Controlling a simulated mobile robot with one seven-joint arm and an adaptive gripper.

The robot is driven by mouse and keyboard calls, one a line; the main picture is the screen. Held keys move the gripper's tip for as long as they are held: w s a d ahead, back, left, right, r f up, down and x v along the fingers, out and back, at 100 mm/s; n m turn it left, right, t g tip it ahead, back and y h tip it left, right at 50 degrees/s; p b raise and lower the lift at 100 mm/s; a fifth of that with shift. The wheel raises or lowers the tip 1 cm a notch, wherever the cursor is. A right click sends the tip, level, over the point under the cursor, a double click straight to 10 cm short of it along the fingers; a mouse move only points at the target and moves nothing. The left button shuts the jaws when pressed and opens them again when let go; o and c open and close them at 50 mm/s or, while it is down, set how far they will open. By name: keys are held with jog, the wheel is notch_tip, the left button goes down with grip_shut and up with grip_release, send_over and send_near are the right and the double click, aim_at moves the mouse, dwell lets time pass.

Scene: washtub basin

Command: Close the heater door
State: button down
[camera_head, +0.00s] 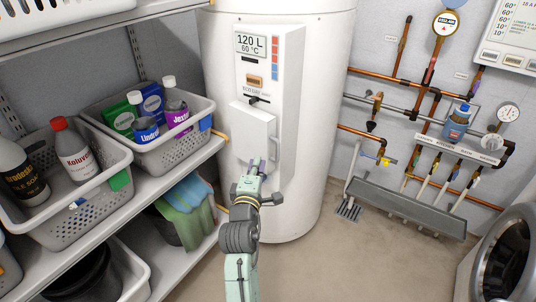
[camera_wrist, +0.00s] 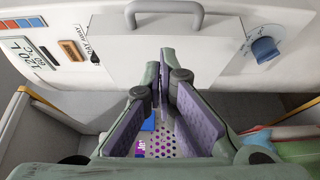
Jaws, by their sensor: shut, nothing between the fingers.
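The heater (camera_head: 331,110) is a tall white cylinder with a white control housing on its front. The heater door (camera_head: 244,125) is a white plate in the lower half of that housing, and in the wrist view (camera_wrist: 220,22) it shows a grey bar handle (camera_wrist: 163,8). I cannot tell for sure how far it stands ajar. My gripper (camera_head: 258,166) is in front of the door's lower part. In the wrist view my gripper (camera_wrist: 162,78) is shut and empty, its fingertips close to the door's near edge; contact cannot be told.
A blue knob (camera_wrist: 265,48) sits on the housing beside the door. Shelves with a grey basket of bottles (camera_head: 190,132) and hanging cloths (camera_head: 184,215) stand close at left. Pipes with a grey trough (camera_head: 410,207) run along the right wall. The floor (camera_head: 320,262) between is clear.

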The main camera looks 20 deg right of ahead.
aim_at(278, 152)
jog(key=shift+w+d+p, duration=0.2)
jog(key=shift+w+d, duration=0.1)
jog(key=shift+d, duration=0.35)
jog(key=shift+w+d+p, duration=0.2)
jog(key=shift+w+d, duration=0.15)
jog(key=shift+d, duration=0.35)
jog(key=shift+w+d+p, duration=0.2)
jog(key=shift+w+d, duration=0.1)
jog(key=shift+d, duration=0.35)
jog(key=d+p, duration=0.1)
jog(key=w+d+p, duration=0.1)
jog(key=d, duration=0.1)
jog(key=shift+d+f, duration=0.1)
jog(key=shift+d, duration=0.15)
jog(key=shift+s+a, duration=0.1)
jog(key=shift+a, duration=0.05)
